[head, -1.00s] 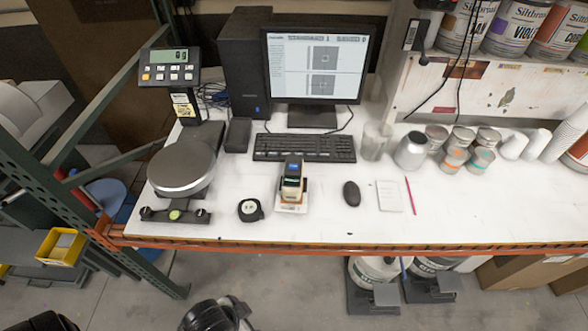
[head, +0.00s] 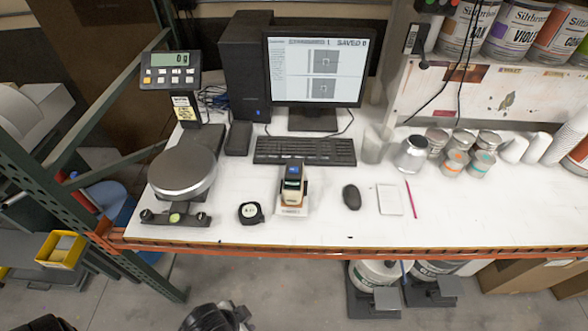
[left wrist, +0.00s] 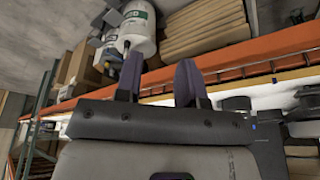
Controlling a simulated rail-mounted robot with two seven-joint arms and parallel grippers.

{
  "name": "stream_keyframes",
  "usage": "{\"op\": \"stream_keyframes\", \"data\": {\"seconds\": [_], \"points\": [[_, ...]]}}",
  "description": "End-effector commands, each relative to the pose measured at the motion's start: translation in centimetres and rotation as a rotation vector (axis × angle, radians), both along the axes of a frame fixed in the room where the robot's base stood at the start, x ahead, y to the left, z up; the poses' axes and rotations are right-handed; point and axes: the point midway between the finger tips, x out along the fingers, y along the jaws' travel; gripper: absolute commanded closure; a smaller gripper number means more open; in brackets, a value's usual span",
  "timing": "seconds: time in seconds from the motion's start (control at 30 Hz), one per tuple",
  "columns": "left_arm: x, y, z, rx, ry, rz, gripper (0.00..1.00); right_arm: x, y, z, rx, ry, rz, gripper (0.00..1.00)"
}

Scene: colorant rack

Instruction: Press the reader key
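The reader (head: 291,190) is a small upright device with a dark top, a lit blue screen and a cream and orange body. It stands on a white plate near the front middle of the table. Its key is too small to make out. My left gripper (left wrist: 158,64) shows in the left wrist view with two dark fingers apart and nothing between them. It is away from the reader, facing the orange shelf beam. In the head view only dark parts of my arms show at the bottom edge. My right gripper is not visible.
On the white table (head: 330,220) are a scale (head: 183,170), a tape measure (head: 250,212), a keyboard (head: 304,150), a mouse (head: 351,196), a notepad (head: 390,199) and several cans and cups. A monitor (head: 317,70) stands behind. The orange beam (head: 320,250) edges the table.

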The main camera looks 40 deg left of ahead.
Motion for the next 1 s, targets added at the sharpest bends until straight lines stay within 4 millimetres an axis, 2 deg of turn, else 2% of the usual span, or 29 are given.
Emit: {"op": "stream_keyframes", "data": {"seconds": [0.03, 0.37, 1.0], "points": [[0.00, 0.01, 0.00, 0.000, 0.000, 0.000, 0.69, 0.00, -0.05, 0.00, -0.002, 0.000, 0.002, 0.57], [0.00, 0.01, 0.00, 0.000, 0.000, 0.000, 1.00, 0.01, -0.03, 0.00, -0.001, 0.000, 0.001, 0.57], [0.01, 0.01, 0.00, 0.000, 0.000, 0.000, 1.00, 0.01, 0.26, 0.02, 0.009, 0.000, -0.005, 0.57]]}}
